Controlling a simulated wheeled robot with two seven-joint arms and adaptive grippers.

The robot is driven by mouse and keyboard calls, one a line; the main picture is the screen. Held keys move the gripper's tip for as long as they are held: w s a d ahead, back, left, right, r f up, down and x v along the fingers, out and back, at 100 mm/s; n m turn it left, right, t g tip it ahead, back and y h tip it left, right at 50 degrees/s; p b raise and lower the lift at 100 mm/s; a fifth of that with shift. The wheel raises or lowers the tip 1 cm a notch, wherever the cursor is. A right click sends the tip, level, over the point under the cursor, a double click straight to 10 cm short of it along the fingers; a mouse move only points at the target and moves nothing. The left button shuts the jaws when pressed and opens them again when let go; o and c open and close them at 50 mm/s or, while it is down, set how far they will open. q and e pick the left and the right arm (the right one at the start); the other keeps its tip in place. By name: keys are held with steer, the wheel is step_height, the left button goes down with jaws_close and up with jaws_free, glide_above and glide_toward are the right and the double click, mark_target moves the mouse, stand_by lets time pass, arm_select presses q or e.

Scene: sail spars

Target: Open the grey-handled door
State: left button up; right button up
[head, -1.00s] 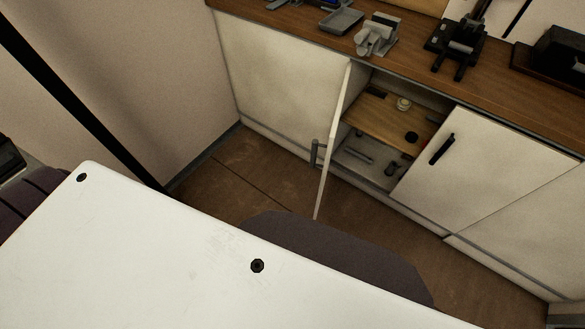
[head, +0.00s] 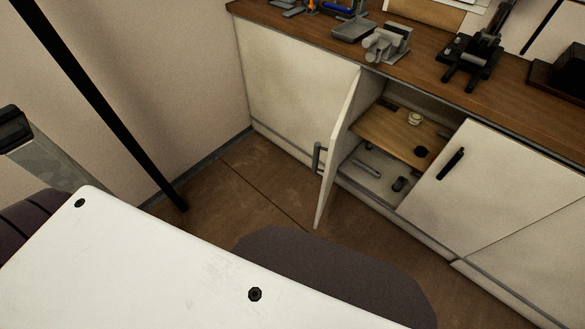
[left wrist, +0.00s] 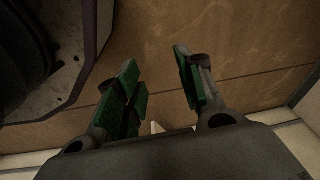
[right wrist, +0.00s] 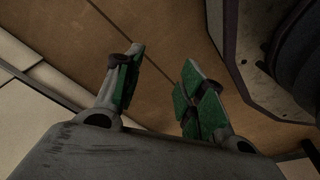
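The grey-handled door (head: 340,150) stands swung out from the cabinet, seen nearly edge-on in the head view. Its grey handle (head: 317,157) is on the door's left face. The cabinet opening behind it shows a wooden shelf (head: 398,132) with small items. My left gripper (left wrist: 158,92) is open and empty above the brown floor in the left wrist view. My right gripper (right wrist: 157,85) is open and empty above the floor in the right wrist view. Neither gripper shows in the head view, and neither touches the door or handle.
A closed white door with a black handle (head: 450,164) is right of the opening. The wooden countertop (head: 430,72) above carries a grey vise-like tool (head: 387,43) and other tools. A wall (head: 170,70) stands at left. Brown floor (head: 235,195) is clear before the cabinet.

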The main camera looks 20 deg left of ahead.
arm_select(q)
steer(key=w+d+r+t+b, duration=0.1)
steer(key=w+r+b, duration=0.1)
steer(key=w+r, duration=0.35)
steer(key=w+d+r+t+b, duration=0.1)
steer(key=w+r+b, duration=0.2)
steer(key=r, duration=0.6)
steer(key=w+d+r+t+b, duration=0.1)
steer(key=w+r+b, duration=0.1)
steer(key=w+r, duration=0.45)
arm_select(e)
steer(key=w+a+r+b, duration=0.1)
steer(key=w+a+r, duration=0.15)
steer(key=r, duration=0.85)
steer(key=w+a+r, duration=0.2)
steer(key=w+r, duration=0.2)
steer(key=r, duration=0.7)
arm_select(q)
steer(key=w+d+r+m+t+h, duration=0.1)
steer(key=w+r+m+t+h, duration=0.5)
steer(key=w+r+h, duration=0.7)
steer(key=shift+w+d+r+m+h+b, duration=0.2)
steer(key=shift+w+r+m+h+b, duration=0.2)
steer(key=shift+w+m+h, duration=0.4)
arm_select(e)
steer(key=s+a+f+y, duration=0.1)
steer(key=s+a+f, duration=0.2)
steer(key=f, duration=0.9)
steer(key=shift+s+g, duration=0.15)
steer(key=shift+g, duration=0.15)
